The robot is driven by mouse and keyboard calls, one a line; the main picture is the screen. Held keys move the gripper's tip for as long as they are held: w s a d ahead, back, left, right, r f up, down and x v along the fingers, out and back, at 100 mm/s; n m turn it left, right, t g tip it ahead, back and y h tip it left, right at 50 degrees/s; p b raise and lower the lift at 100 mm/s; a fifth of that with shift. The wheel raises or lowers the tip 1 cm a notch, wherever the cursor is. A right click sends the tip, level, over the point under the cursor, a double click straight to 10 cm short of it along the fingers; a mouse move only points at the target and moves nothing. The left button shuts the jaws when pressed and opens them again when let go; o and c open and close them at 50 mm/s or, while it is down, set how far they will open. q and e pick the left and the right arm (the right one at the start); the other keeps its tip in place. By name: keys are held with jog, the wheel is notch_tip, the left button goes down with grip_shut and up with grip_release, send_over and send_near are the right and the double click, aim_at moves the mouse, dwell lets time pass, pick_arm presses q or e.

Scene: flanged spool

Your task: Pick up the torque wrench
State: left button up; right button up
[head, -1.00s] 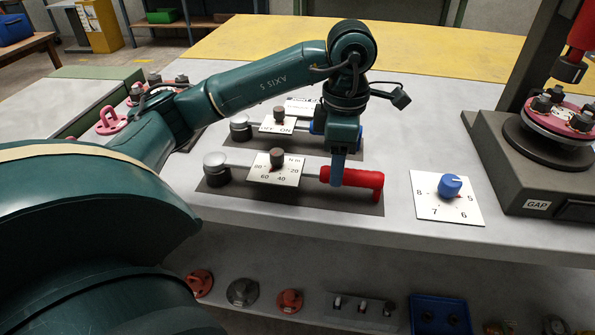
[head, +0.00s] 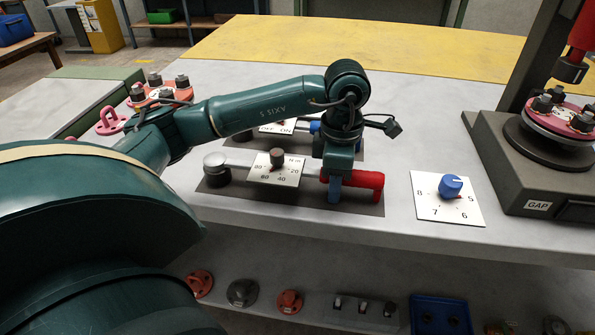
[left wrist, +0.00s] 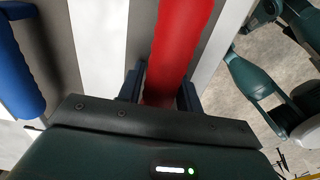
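The torque wrench with the red handle (head: 365,181) lies on a dark mat near the table's front edge. Its shaft runs left past a white dial card (head: 276,168) to a round grey head (head: 214,162). My left gripper (head: 335,190) points down at the left part of the red handle. In the left wrist view the red handle (left wrist: 178,45) passes between the two fingers (left wrist: 160,90), which look open and close on both sides. A second wrench with a blue handle (left wrist: 15,70) lies behind, mostly hidden by my arm in the head view. My right gripper is not in view.
A white card with a blue knob (head: 451,186) lies right of the red handle. A dark press stand (head: 545,185) with a pink flanged part (head: 570,118) stands at the right. Pink flanged parts (head: 160,93) are at the left. A lower shelf holds several parts.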

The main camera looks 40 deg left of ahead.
pick_arm(q)
grip_shut()
jog(key=shift+r, duration=0.1)
jog(key=shift+r, duration=0.1)
